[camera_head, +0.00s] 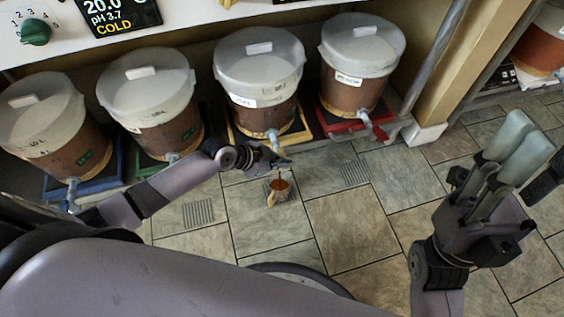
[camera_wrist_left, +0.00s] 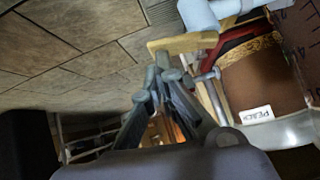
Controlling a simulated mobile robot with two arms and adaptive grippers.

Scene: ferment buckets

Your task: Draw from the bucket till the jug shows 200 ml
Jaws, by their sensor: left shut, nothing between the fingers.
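A small jug (camera_head: 279,186) with reddish-brown liquid hangs or stands below the tap of the third bucket (camera_head: 262,112) from the left, which sits on a yellow tray (camera_head: 297,135). I cannot read its level. My left gripper (camera_head: 280,163) is shut and empty at that tap, just above the jug; its fingers (camera_wrist_left: 165,90) also show in the left wrist view. They partly hide the tap, and I cannot tell whether they touch it. My right gripper (camera_head: 515,150) is at the right, away from the buckets, its fingers apart and empty.
Other lidded buckets stand on the left (camera_head: 55,125), second (camera_head: 155,110) and right (camera_head: 350,85), the last on a red tray (camera_head: 366,127). In the left wrist view a bucket (camera_wrist_left: 255,85) reads "PEACH". A dial (camera_head: 36,32) and display (camera_head: 120,14) are above.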

